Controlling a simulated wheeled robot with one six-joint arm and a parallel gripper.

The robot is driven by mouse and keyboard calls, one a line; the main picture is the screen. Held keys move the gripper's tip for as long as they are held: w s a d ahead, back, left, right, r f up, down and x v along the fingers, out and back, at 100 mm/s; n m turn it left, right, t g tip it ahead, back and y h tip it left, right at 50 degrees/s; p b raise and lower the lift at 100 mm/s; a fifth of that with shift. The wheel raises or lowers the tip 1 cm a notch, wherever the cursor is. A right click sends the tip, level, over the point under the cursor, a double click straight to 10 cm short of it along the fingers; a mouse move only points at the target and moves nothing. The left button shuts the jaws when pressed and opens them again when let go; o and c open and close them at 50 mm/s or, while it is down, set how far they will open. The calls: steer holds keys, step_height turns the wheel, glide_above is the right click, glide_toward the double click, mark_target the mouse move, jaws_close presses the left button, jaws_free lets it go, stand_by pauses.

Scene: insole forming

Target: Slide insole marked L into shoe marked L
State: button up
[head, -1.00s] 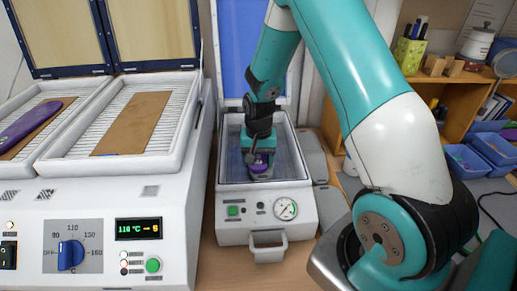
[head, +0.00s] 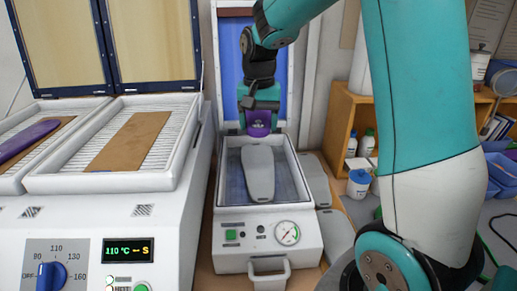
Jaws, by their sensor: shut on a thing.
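My gripper (head: 259,108) is shut on a purple insole (head: 259,128), seen end-on and held above the back of the white forming press. A grey sole-shaped form (head: 258,172) lies in the open press, below and in front of the held insole, apart from it. A second purple insole (head: 27,138) lies on a brown sheet in the left heater bay. I cannot read an L mark on either insole. No shoe is seen that I can make out.
The white press (head: 268,226) has its blue lid open behind my gripper. A white heater (head: 125,188) stands at left with a brown sheet (head: 130,142) in its right bay. More grey sole-shaped forms (head: 314,180) lie right of the press. A wooden shelf (head: 345,120) stands at right.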

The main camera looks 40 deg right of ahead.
steer(key=shift+r, duration=0.9)
